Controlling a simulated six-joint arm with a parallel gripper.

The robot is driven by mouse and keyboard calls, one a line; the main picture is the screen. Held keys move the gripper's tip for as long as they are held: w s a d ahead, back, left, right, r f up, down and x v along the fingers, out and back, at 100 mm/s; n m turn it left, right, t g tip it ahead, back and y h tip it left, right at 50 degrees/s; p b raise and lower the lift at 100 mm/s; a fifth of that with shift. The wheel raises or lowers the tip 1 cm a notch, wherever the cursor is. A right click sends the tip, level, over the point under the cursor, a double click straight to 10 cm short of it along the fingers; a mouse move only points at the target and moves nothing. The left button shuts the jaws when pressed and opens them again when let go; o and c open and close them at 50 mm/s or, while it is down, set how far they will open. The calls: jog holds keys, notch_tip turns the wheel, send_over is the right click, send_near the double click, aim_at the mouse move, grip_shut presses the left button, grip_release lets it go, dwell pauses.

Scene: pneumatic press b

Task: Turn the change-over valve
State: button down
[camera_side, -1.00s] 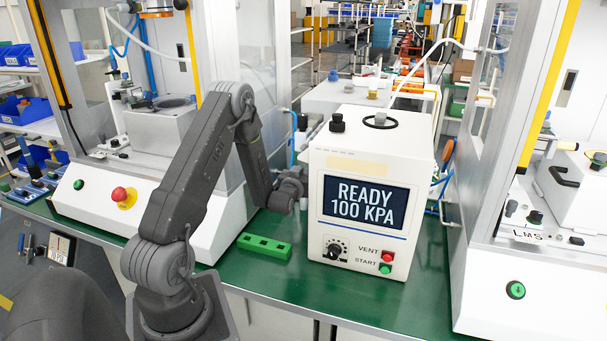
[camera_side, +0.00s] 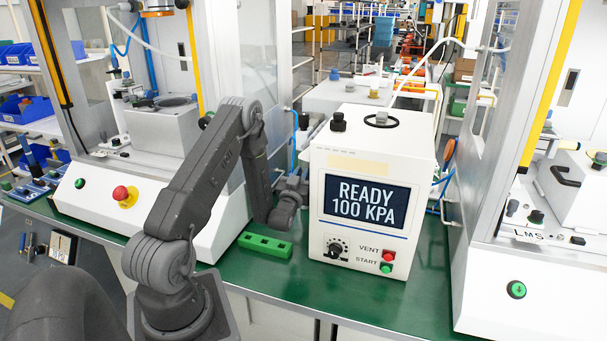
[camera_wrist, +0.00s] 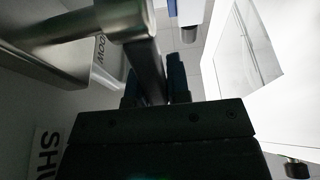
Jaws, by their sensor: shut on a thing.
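The white press box (camera_side: 328,160) stands on the green bench, its screen reading READY 100 KPA. My gripper (camera_side: 303,190) is at the left side of the box, mostly hidden behind my wrist in the side view. In the wrist view my gripper (camera_wrist: 155,88) is shut on a grey metal lever (camera_wrist: 146,60), which passes between its dark fingers. The lever joins a round metal hub, and I take it to be the change-over valve handle. Labels reading "SHU" (camera_wrist: 48,153) and "DOW" (camera_wrist: 101,47) are partly visible. The valve is not clear in the side view.
A green block with square holes (camera_side: 264,246) lies on the bench left of the box. White machines stand left (camera_side: 150,215) and right (camera_side: 520,275). The green bench top (camera_side: 300,290) is clear in front. VENT (camera_side: 388,256) and START (camera_side: 386,268) buttons are on the box front.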

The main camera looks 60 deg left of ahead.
jog(key=shift+s+d+f+t+y, duration=0.15)
jog(key=shift+s+d+t+y, duration=0.35)
jog(key=shift+t+y, duration=0.4)
jog(key=c, duration=1.1)
grip_release()
notch_tip(320, 180, up, 5)
jog(key=shift+f, duration=0.15)
jog(key=s+a+r, duration=0.1)
jog(key=s+r, duration=0.1)
jog(key=s, duration=0.1)
jog(key=s+a+r, duration=0.1)
jog(key=s+r, duration=0.1)
jog(key=s, duration=0.2)
jog(key=s+a+r, duration=0.2)
jog(key=s, duration=0.2)
jog(key=shift+a+r, duration=0.1)
jog(key=shift+r, duration=0.1)
